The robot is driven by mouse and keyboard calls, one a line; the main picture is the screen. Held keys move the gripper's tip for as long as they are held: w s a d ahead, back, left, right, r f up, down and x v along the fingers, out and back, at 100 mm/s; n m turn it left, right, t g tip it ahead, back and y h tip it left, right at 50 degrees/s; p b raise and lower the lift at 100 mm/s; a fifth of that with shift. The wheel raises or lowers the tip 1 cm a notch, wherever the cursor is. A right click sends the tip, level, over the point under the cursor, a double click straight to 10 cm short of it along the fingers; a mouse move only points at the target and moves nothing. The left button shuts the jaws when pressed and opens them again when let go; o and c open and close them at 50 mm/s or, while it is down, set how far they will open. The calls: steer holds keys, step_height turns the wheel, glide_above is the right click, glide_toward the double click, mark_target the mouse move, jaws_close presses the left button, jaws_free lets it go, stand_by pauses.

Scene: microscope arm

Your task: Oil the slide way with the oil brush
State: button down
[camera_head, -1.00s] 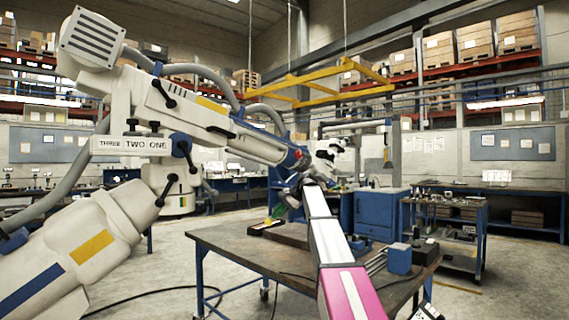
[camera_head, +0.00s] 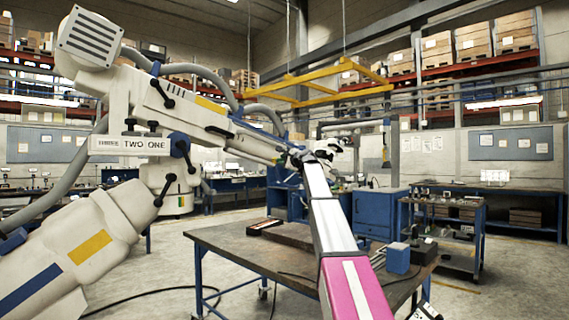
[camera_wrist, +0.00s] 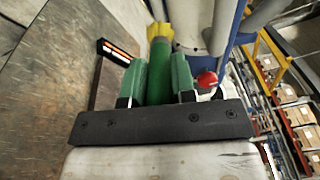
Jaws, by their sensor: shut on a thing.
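In the wrist view my gripper (camera_wrist: 158,76) is shut on the green handle of the oil brush (camera_wrist: 160,52). The brush's yellow end points away from my gripper. Beyond it are white and blue parts of the large microscope arm (camera_wrist: 222,25) and a red ball knob (camera_wrist: 207,78). I cannot tell whether the brush touches them. In the head view the white microscope arm (camera_head: 185,95) reaches from the left toward the end of my arm, above the workbench. My own arm hides the gripper and brush there. I cannot make out the slide way clearly.
The tray's orange strip also shows in the wrist view (camera_wrist: 118,52). A blue cart (camera_head: 455,250) stands behind at right.

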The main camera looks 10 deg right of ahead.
steer(key=shift+w+a+r, duration=0.3)
steer(key=shift+w+r, duration=0.2)
steer(key=shift+w, duration=0.15)
steer(key=shift+w+a+r, duration=0.35)
steer(key=shift+w+r, duration=0.15)
steer(key=shift+w, duration=0.2)
steer(key=shift+w+a+r, duration=0.3)
steer(key=shift+w+r, duration=0.2)
steer(key=shift+w, duration=0.15)
steer(key=shift+w+a+r, duration=0.25)
steer(key=shift+w+r, duration=0.05)
steer(key=shift+w, duration=0.15)
steer(key=shift+s+a+r, duration=1.65)
steer(key=shift+s+a, duration=2.05)
steer(key=shift+a, duration=1.4)
steer(key=shift+w+d+f, duration=0.55)
steer(key=shift+w+d, duration=0.65)
steer(key=shift+d, duration=0.5)
steer(key=shift+w+d+f, duration=0.55)
steer(key=shift+w+d, duration=0.7)
steer(key=shift+d, duration=0.45)
steer(key=shift+w+d+f, duration=0.55)
steer(key=shift+w+d, duration=0.65)
steer(key=shift+d, duration=0.5)
